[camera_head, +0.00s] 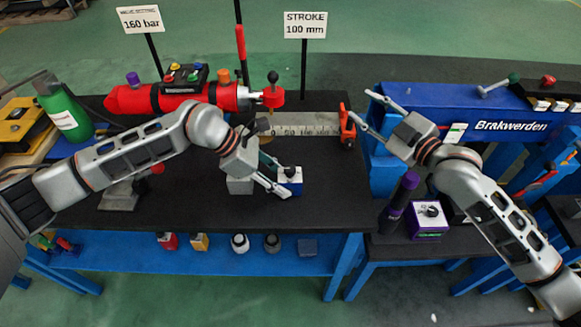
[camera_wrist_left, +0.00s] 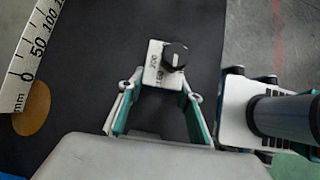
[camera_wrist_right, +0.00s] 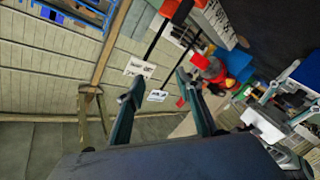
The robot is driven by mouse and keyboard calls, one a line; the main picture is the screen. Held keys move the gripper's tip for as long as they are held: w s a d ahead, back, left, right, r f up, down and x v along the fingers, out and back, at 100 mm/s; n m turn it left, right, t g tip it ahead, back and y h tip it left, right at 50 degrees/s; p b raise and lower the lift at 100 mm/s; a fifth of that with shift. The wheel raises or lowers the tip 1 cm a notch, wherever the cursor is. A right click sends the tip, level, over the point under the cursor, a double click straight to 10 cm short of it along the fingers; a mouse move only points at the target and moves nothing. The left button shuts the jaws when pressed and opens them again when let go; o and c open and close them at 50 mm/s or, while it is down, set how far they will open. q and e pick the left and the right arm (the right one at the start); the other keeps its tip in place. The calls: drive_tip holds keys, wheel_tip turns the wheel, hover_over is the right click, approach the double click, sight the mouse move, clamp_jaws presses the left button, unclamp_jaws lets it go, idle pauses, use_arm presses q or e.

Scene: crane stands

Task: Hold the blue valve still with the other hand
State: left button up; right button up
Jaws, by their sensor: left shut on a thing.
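The blue valve (camera_head: 290,182) is a small blue block with a white top and a black knob. It stands on the black bench top (camera_head: 200,212). In the left wrist view the valve (camera_wrist_left: 155,68) shows its white numbered face and the round black knob. My left gripper (camera_head: 283,184) is shut on it, one finger on each side; the fingers (camera_wrist_left: 162,84) also show in the left wrist view. My right gripper (camera_head: 361,110) is open and empty, raised near the blue beam's left end. Its spread fingers (camera_wrist_right: 158,88) show in the right wrist view with nothing between them.
A red cylinder (camera_head: 135,98) lies at the back beside a scale (camera_head: 300,124) with a red clamp (camera_head: 347,128). The bench front is clear.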

drive_tip(key=f+g, duration=0.1)
drive_tip(key=g, duration=0.1)
drive_tip(key=g+y, duration=0.4)
drive_tip(key=g, duration=0.6)
approach(293, 168)
drive_tip(key=x, duration=1)
drive_tip(key=shift+a+f, duration=0.1)
drive_tip(key=shift+a, duration=0.2)
clamp_jaws()
